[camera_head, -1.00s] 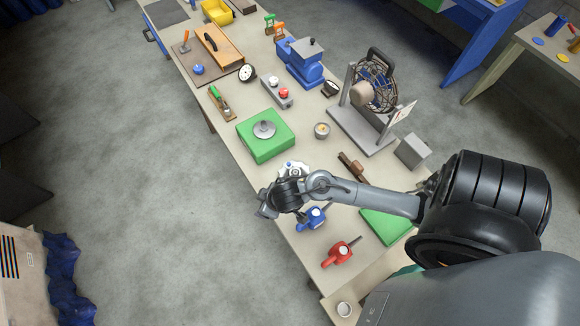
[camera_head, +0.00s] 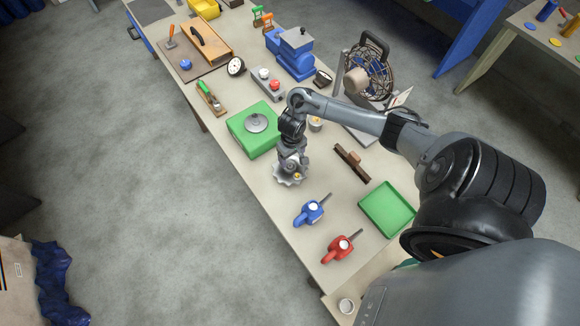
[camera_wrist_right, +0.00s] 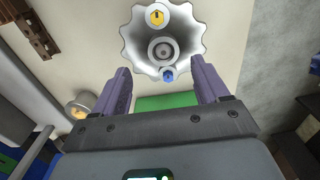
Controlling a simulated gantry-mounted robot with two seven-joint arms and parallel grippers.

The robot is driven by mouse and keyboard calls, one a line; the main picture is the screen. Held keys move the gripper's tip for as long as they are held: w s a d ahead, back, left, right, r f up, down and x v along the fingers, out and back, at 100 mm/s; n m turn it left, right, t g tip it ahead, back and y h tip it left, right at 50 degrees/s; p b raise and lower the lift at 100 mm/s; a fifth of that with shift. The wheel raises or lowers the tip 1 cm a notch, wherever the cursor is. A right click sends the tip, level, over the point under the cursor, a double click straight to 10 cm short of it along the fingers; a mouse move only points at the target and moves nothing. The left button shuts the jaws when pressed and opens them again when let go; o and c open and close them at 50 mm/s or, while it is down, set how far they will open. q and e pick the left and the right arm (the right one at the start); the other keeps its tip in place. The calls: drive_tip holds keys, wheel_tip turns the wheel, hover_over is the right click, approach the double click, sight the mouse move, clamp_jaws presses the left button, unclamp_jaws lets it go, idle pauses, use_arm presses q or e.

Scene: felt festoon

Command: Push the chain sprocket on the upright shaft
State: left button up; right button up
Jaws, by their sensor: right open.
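The chain sprocket (camera_head: 288,179) is a silver toothed disc on the table, partly hidden under my right gripper (camera_head: 291,164). The right wrist view shows the sprocket (camera_wrist_right: 135,38) with its round centre hub, a yellow mark and a blue mark. My right gripper (camera_wrist_right: 162,80) is open above it, its two dark fingers apart with nothing visibly held between them. A green block (camera_head: 238,128) with a grey round disc (camera_head: 256,122) on top stands just beyond the sprocket; I take its small raised centre for the upright shaft. My left gripper is not in view.
A blue tool (camera_head: 309,212) and a red tool (camera_head: 341,247) lie in front of the sprocket, with a green tray (camera_head: 387,209) to their right. The table's left edge is close.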

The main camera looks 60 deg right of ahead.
sight(290, 166)
drive_tip(key=f, duration=0.3)
drive_tip(key=f+b, duration=0.1)
drive_tip(key=f, duration=0.1)
drive_tip(key=shift+w+a+f, duration=0.15)
drive_tip(key=shift+w+f, duration=0.15)
drive_tip(key=shift+f, duration=0.7)
clamp_jaws()
